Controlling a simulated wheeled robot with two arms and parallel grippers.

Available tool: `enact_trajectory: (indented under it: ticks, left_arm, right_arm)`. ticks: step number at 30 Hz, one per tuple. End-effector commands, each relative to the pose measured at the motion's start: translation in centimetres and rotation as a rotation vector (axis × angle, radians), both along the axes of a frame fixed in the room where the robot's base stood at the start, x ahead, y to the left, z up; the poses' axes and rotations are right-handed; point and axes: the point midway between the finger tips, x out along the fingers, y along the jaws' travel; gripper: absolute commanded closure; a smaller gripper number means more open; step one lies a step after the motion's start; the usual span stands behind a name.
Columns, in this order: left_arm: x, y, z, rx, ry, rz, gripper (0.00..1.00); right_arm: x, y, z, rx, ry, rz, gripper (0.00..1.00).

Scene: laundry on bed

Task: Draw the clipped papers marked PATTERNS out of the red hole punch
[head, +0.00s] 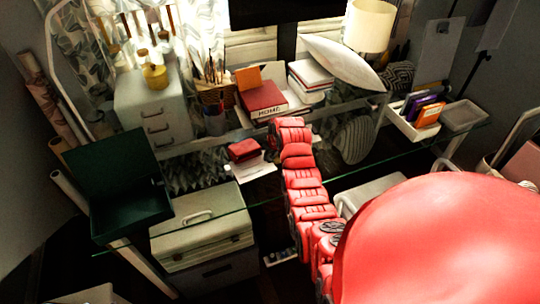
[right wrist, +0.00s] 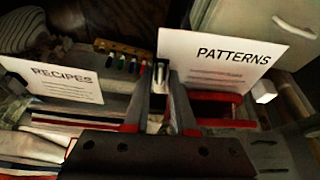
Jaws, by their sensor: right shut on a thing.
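A white sheet marked PATTERNS (right wrist: 225,62) stands tilted at upper right in the right wrist view. The red hole punch (right wrist: 218,97) shows just below and behind its lower edge; I cannot tell whether the sheet is still between its jaws. My right gripper (right wrist: 159,82) is shut at the sheet's left end, with a small metal clip between its fingers. In the head view the red hole punch (head: 243,150) lies on the glass desk with white paper (head: 256,168) beside it. The right fingertips are not clear there. My left gripper is not in view.
A RECIPES sheet (right wrist: 62,84) stands left of the gripper. In the head view, a green open box (head: 130,205) is at left, a red book (head: 263,100) behind the punch, and a white tray (head: 408,127) at right. A cream case (head: 200,240) is below the glass.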

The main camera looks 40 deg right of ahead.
Motion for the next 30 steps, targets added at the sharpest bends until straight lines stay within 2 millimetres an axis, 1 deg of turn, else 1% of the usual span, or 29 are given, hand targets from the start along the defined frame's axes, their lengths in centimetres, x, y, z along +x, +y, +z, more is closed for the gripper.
enact_trajectory:
  ticks: [5, 30]
  left_arm:
    - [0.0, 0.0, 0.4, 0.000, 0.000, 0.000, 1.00]
    - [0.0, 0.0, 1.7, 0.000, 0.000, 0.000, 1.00]
  right_arm:
    - [-0.6, 0.0, 0.1, -0.001, -0.002, -0.001, 1.00]
    - [-5.3, 0.7, 0.0, -0.001, 0.000, -0.001, 1.00]
